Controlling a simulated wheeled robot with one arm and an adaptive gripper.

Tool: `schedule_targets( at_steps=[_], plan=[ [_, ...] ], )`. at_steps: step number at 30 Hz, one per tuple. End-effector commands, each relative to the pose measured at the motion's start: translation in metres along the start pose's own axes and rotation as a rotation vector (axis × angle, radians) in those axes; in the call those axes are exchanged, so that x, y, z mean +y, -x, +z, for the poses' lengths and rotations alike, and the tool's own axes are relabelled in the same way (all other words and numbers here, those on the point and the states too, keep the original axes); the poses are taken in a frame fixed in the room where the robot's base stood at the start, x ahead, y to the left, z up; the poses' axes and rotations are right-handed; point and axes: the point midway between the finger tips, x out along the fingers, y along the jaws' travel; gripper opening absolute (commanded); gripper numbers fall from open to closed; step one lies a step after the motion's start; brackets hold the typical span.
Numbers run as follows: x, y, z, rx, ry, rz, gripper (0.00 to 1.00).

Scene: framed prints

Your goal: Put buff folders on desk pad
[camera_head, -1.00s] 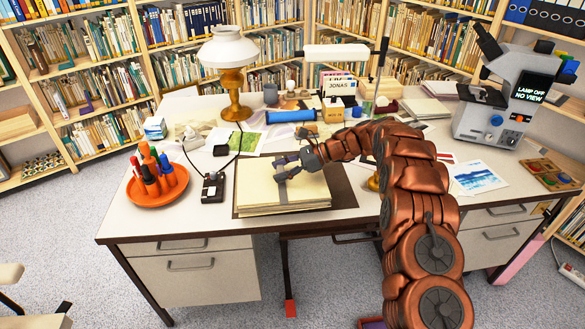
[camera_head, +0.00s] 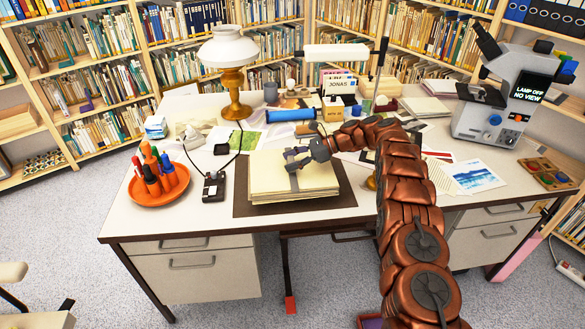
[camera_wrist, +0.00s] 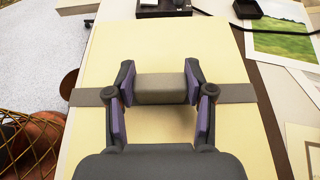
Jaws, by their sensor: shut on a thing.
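The buff folders (camera_head: 318,182) are a thick stack with a grey band (camera_wrist: 235,93) around it. In the head view the stack is over the dark brown desk pad (camera_head: 347,200), with pad showing at the left, front and right. I cannot tell whether it rests on the pad or is just above it. My gripper (camera_head: 293,161) is above the stack. In the wrist view my gripper (camera_wrist: 160,88) is shut on the raised grey grip of the band, one purple-padded finger at each end. The stack hides the middle of the pad.
An orange tray (camera_head: 160,197) of pens and a small black box (camera_head: 213,187) stand left of the pad. A blue cylinder (camera_head: 291,115) lies behind. A lamp (camera_head: 234,90) and a microscope (camera_head: 497,105) stand farther back. Prints (camera_head: 475,177) lie at the right.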

Motion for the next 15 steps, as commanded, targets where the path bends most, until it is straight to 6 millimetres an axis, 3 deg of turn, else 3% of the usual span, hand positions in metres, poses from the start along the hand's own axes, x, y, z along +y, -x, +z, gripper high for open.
schedule_targets(
  at_steps=[6, 15],
  plan=[
    [-0.002, 0.002, 0.000, -0.001, 0.000, 0.000, 0.00],
    [-0.001, -0.010, -0.029, -0.003, -0.001, 0.003, 0.00]
  ],
)
